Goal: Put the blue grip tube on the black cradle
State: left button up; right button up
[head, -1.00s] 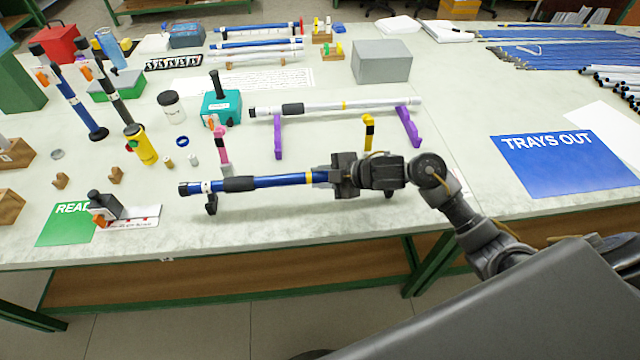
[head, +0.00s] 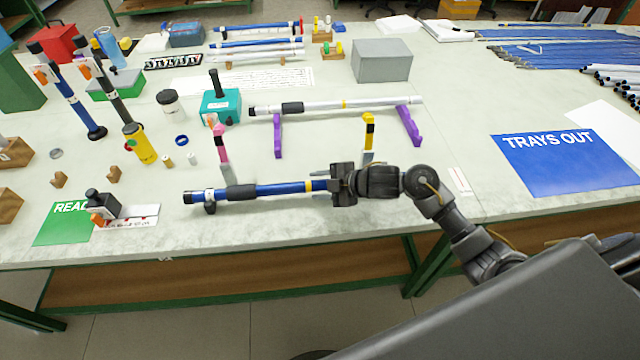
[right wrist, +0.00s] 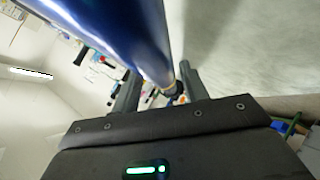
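The blue grip tube (head: 283,187) is a blue rod with a black sleeve, a yellow band and a silver, black-tipped left end. It lies nearly level along the front of the table. My right gripper (head: 338,185) is shut on its right end; the tube also fills the top of the right wrist view (right wrist: 125,35). The black cradle (head: 210,209) shows only as a small black foot under the tube's left end. The tube is right over it and seems to touch it. The cradle's right part is hidden by my gripper. My left gripper is out of view.
A blue sign (head: 565,170) lies at right. A small black-and-orange device (head: 104,207) stands at front left.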

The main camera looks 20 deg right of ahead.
jog(key=shift+o, duration=0.3)
jog(key=shift+r, duration=0.1)
jog(key=shift+r+p, duration=0.4)
jog(key=v, duration=1.2)
